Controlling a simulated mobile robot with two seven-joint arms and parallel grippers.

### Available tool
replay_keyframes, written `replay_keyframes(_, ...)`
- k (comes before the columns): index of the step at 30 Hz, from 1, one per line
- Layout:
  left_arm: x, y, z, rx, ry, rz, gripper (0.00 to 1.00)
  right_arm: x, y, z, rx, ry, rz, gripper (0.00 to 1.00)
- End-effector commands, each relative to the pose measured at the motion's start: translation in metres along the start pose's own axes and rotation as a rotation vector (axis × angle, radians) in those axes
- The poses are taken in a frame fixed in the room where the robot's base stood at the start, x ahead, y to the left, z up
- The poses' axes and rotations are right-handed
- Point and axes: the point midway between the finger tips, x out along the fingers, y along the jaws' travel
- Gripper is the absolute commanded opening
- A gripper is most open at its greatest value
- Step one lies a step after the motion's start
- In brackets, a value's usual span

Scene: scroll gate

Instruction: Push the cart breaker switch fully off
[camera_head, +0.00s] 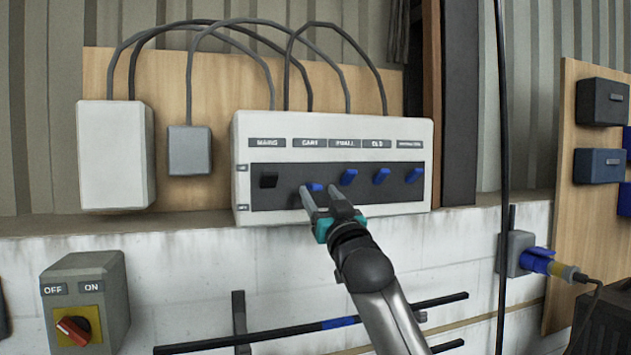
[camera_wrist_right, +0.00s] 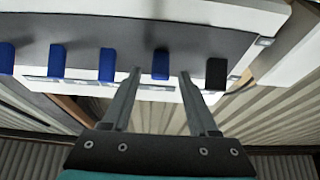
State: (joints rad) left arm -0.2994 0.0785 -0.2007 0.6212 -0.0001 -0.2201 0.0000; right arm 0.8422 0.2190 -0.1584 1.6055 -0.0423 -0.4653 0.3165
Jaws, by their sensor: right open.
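The white breaker box (camera_head: 335,213) is on the wall panel, with a dark strip of switches under labels. The cart switch (camera_head: 313,187) is blue, second from the left, and shows lower than the blue switches to its right. In the right wrist view the cart switch (camera_wrist_right: 160,64) appears between my finger ends. My right gripper (camera_head: 320,191) is open, its fingers reaching up to the strip around this switch; the fingers partly hide it in the head view. Contact cannot be told. The right gripper (camera_wrist_right: 160,74) holds nothing. My left gripper is out of view.
A black switch (camera_head: 268,180) is left of the cart switch, and a blue switch (camera_head: 348,177) is close on the right. More blue switches follow. An OFF/ON rotary box (camera_head: 97,275) is at lower left. A black vertical cable (camera_head: 503,120) hangs at right.

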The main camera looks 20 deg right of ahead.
Motion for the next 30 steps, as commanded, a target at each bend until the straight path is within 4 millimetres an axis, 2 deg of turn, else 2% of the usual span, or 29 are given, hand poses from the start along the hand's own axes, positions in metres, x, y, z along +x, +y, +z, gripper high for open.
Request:
replay_keyframes(3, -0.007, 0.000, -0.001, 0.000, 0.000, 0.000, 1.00, 0.015, 0.000, -0.002, 0.001, -0.001, 0.000, 0.60)
replay_keyframes(9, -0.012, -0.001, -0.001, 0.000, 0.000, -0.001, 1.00, 0.029, -0.001, -0.001, 0.000, 0.000, 0.000, 0.60)
replay_keyframes(22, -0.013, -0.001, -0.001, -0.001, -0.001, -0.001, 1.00, 0.035, -0.001, 0.000, -0.001, 0.000, -0.001, 0.60)
replay_keyframes(23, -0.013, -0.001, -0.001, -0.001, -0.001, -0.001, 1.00, 0.035, -0.001, 0.000, -0.001, 0.000, -0.001, 0.59)
replay_keyframes(30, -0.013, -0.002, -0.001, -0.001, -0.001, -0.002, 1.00, 0.035, -0.001, 0.000, -0.001, 0.000, -0.001, 0.32)
